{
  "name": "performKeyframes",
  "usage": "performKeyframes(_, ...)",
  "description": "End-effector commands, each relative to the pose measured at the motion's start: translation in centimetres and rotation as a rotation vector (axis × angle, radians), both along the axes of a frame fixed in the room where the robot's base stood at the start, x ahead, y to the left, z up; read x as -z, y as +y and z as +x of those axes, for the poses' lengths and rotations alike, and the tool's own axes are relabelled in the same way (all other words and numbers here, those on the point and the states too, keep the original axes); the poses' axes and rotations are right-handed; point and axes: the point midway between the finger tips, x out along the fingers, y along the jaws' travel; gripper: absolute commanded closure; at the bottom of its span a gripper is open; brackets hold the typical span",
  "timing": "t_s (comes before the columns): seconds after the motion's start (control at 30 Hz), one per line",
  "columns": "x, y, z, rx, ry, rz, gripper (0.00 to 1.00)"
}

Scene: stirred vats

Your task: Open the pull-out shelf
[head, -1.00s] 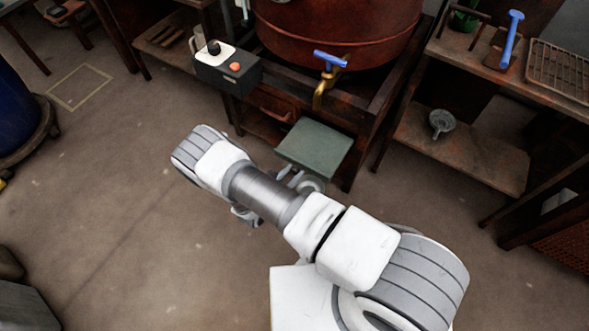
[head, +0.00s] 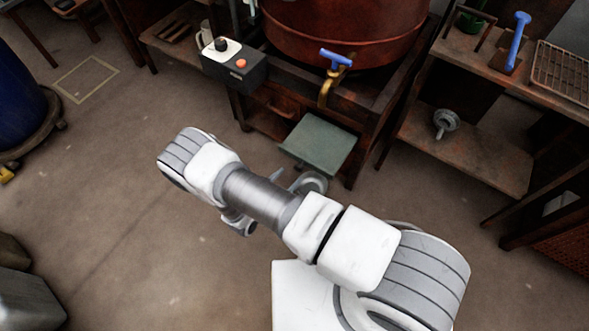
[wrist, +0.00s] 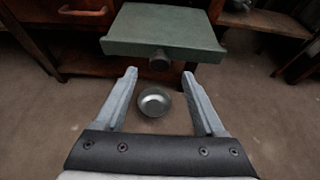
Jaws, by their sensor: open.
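The pull-out shelf is a flat grey-green board (head: 320,144) that juts from the dark wooden stand below the vat's tap. In the wrist view the shelf (wrist: 165,28) is at the top middle, with a dark round knob (wrist: 160,60) on its front side. My gripper (wrist: 158,75) is open and empty. Its two fingertips point at the shelf, one to each side of the knob's line, with the knob seemingly just beyond them. In the head view my arm hides most of the gripper.
A red-brown vat (head: 345,30) with a blue-handled tap (head: 336,58) stands above the shelf. A control box (head: 235,63) is at its left. A metal bowl (wrist: 154,101) shows below and between my fingers. A rack (head: 465,140) stands right.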

Motion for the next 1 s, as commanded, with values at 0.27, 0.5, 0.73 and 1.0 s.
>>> performKeyframes(0.27,-2.9,3.9,-5.2,-0.004,0.001,0.002,0.29)
performKeyframes(0.5,-4.2,5.9,-8.0,-0.001,0.001,0.000,0.29)
performKeyframes(0.73,-4.5,6.3,-8.7,0.001,-0.001,-0.001,0.29)
performKeyframes(1.0,-4.5,6.3,-8.7,0.001,0.000,0.000,0.29)
